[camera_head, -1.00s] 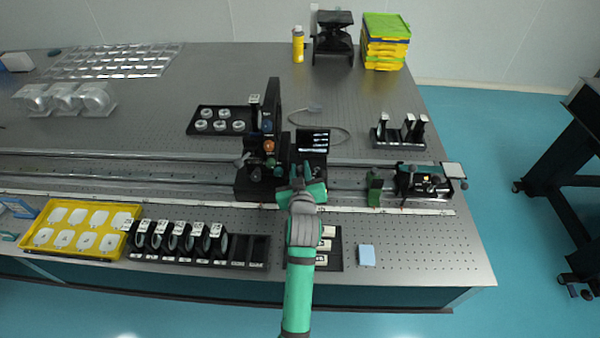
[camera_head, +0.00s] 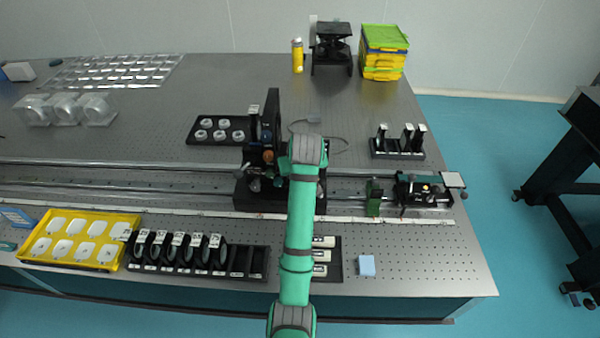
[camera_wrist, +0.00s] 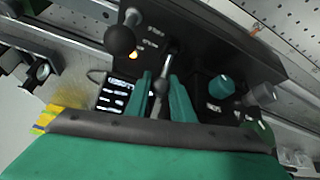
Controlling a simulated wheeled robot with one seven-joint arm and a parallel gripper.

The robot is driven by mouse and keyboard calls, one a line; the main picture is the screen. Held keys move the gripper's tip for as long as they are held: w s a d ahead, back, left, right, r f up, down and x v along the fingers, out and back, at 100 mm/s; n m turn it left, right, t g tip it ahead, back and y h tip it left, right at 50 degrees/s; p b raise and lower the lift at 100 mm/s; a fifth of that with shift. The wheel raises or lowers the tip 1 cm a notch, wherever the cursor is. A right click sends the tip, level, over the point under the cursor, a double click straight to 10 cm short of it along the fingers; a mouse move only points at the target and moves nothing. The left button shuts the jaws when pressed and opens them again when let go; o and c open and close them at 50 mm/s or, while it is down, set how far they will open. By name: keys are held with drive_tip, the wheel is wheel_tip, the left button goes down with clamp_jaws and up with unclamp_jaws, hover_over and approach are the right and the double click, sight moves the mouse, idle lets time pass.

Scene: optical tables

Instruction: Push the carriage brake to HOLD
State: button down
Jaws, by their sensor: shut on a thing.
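The carriage (camera_head: 240,193) is a black block on the long rail, with an upright black plate (camera_head: 273,105) behind it. My gripper (camera_wrist: 163,95) is over the carriage; in the wrist view its two green fingers stand on either side of a thin metal lever (camera_wrist: 168,62) and are shut on it. In the head view my own arm hides the fingers and the lever. A second lever with a black ball (camera_wrist: 120,40) stands to the left, near a lit amber lamp (camera_wrist: 133,55). The small labels by the levers are too blurred to read.
A teal knob (camera_wrist: 221,87) and a grey knob (camera_wrist: 262,94) are close right of the fingers; a lit display (camera_wrist: 117,94) is left. A dark rack of black-framed optics (camera_head: 235,262) and a yellow tray (camera_head: 28,250) lie in front. The table's right front is mostly clear.

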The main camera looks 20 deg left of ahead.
drive_tip(key=shift+w+f+g, duration=0.1)
drive_tip(key=shift+g, duration=0.2)
drive_tip(key=c, duration=1.8)
unclamp_jaws()
drive_tip(key=shift+v, duration=3.7)
drive_tip(key=shift+a, duration=0.1)
